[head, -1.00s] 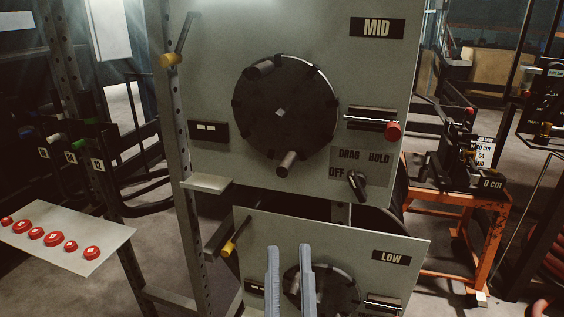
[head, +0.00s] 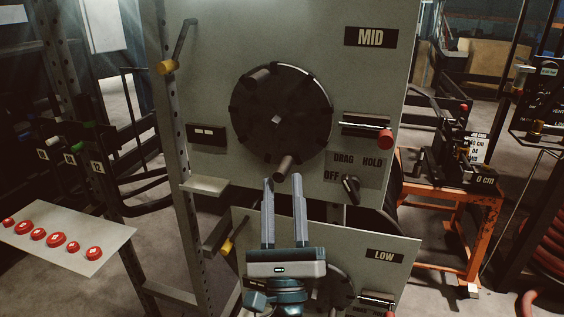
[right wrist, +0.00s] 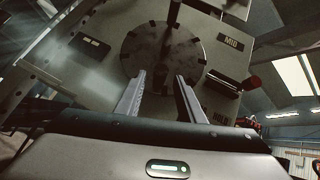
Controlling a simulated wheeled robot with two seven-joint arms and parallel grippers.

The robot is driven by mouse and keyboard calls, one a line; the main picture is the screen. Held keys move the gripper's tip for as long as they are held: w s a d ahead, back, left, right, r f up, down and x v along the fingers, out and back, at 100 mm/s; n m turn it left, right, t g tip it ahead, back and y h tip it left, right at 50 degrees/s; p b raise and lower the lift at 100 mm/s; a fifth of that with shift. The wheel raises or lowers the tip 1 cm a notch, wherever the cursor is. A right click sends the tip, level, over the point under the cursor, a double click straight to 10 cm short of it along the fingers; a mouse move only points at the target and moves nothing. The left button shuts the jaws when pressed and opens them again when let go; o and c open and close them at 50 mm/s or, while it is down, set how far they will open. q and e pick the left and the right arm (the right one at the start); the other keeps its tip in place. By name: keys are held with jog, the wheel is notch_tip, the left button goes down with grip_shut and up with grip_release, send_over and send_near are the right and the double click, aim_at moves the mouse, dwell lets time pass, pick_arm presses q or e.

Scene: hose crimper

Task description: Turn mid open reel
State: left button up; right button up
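The MID reel (head: 281,118) is a dark round disc with a notched rim, set in the upper grey panel under the MID label (head: 370,37). One peg handle (head: 258,79) stands out at its upper left and another peg (head: 283,168) at its bottom. My right gripper (head: 283,182) is open and empty, pointing up, its fingertips just below the bottom peg in the head view. In the right wrist view the open fingers (right wrist: 161,75) point toward the lower part of the reel (right wrist: 163,52). My left gripper is not in view.
A red-knobbed lever (head: 384,139) and a DRAG/HOLD/OFF selector knob (head: 350,188) sit right of the reel. A small shelf (head: 205,186) juts out at lower left. The LOW panel (head: 385,255) is below.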

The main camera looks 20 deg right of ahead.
aim_at(282, 165)
jog(key=x, duration=0.3)
jog(key=shift+w+r+p, duration=0.3)
jog(key=shift+p, duration=0.05)
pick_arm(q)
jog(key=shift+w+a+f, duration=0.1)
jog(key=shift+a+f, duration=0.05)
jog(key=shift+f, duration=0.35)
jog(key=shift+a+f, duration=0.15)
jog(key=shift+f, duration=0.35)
pick_arm(e)
jog(key=shift+w+d+r, duration=0.15)
jog(key=shift+w+r, duration=0.1)
jog(key=shift+w, duration=0.1)
jog(key=shift+c, duration=0.3)
grip_shut()
